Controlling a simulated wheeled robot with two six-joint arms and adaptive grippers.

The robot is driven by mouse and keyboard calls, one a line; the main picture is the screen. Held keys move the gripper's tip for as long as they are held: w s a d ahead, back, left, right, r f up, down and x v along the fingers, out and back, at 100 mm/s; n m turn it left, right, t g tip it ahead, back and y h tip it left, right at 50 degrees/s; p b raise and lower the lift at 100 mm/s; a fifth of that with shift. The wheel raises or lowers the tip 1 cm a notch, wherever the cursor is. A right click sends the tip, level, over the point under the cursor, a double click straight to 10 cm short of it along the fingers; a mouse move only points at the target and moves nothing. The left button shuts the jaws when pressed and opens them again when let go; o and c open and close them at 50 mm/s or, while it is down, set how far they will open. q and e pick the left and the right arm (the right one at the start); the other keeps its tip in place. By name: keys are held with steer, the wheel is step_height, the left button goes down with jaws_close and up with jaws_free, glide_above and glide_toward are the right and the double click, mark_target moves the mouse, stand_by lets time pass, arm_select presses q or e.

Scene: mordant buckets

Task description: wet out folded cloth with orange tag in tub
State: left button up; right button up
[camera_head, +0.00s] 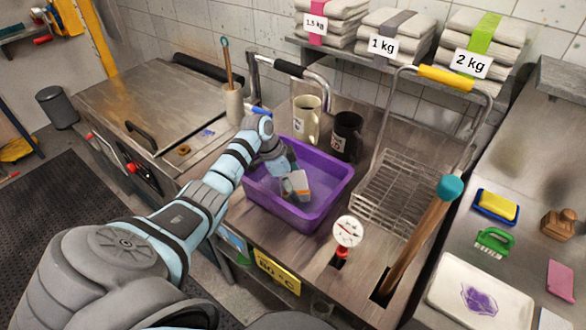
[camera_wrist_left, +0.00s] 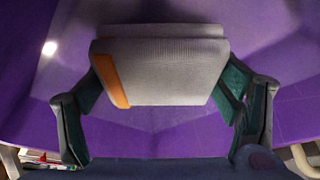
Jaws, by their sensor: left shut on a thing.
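The purple tub (camera_head: 330,205) stands on the worktop in the middle of the head view. My left gripper (camera_head: 284,172) reaches down into it from the left. It is shut on the folded grey cloth (camera_head: 299,190), which has an orange tag. In the left wrist view the cloth (camera_wrist_left: 170,70) lies between the two fingers, with the orange tag (camera_wrist_left: 111,80) near its left end. The purple tub inside (camera_wrist_left: 160,135) surrounds it. I cannot tell how far the cloth is below any liquid surface. My right gripper is not in view.
A cream jug (camera_head: 306,118) and a dark jug (camera_head: 346,136) stand behind the tub. A wire rack (camera_head: 395,195) is to its right, and a dial thermometer (camera_head: 347,232) is in front. Stacks of cloth labelled by weight (camera_head: 397,45) sit on the back shelf.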

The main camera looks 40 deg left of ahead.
mark_target(294, 183)
arm_select(q)
steer(key=shift+s+d+r, duration=0.1)
steer(key=shift+d+r, duration=0.05)
steer(key=shift+r, duration=0.1)
step_height(294, 183, up, 2)
steer(key=shift+r+p, duration=0.15)
steer(key=shift+p, duration=0.75)
step_height(294, 183, up, 6)
steer(key=shift+f, duration=0.1)
steer(key=shift+r, duration=0.4)
stand_by(1.9)
